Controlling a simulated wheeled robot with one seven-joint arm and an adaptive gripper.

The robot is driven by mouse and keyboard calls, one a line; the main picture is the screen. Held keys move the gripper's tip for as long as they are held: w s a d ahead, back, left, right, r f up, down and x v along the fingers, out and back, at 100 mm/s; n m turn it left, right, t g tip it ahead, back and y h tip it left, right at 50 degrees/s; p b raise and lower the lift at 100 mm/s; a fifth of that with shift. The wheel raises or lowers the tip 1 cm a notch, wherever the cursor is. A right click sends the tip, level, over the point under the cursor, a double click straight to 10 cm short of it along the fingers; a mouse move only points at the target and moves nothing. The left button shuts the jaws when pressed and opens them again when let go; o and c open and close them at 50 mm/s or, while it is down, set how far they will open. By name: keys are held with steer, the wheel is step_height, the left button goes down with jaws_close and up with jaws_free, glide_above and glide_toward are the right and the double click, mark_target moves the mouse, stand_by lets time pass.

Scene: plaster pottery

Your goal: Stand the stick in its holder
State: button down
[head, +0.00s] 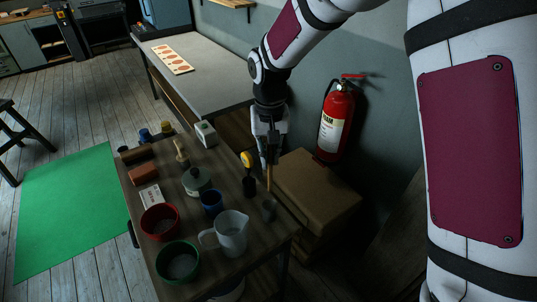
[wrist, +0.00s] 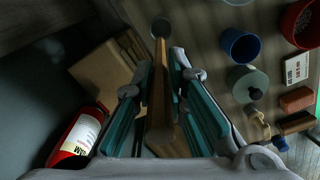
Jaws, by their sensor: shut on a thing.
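My gripper (head: 268,158) is shut on a thin brown wooden stick (head: 269,180), which hangs roughly upright below the fingers at the right side of the small table. In the wrist view the stick (wrist: 158,85) runs between the teal finger pads of my gripper (wrist: 166,80). In the wrist view the holder (wrist: 161,27) shows just beyond the stick's far tip. I cannot tell whether the tip touches it or is in it.
A clear jug (head: 232,233), blue cup (head: 212,202), green-lidded pot (head: 196,181) and red and green bowls stand further left. Cardboard boxes (head: 315,190) and a fire extinguisher (head: 335,122) are right.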

mark_target(269, 183)
steer(key=shift+s+a+r, duration=0.1)
steer(key=shift+a+r, duration=0.05)
steer(key=shift+f+b, duration=1.2)
steer(key=shift+f, duration=4.2)
steer(key=c, duration=1.5)
jaws_free()
steer(key=shift+r, duration=0.1)
step_height(269, 183, up, 12)
steer(key=shift+f, duration=0.1)
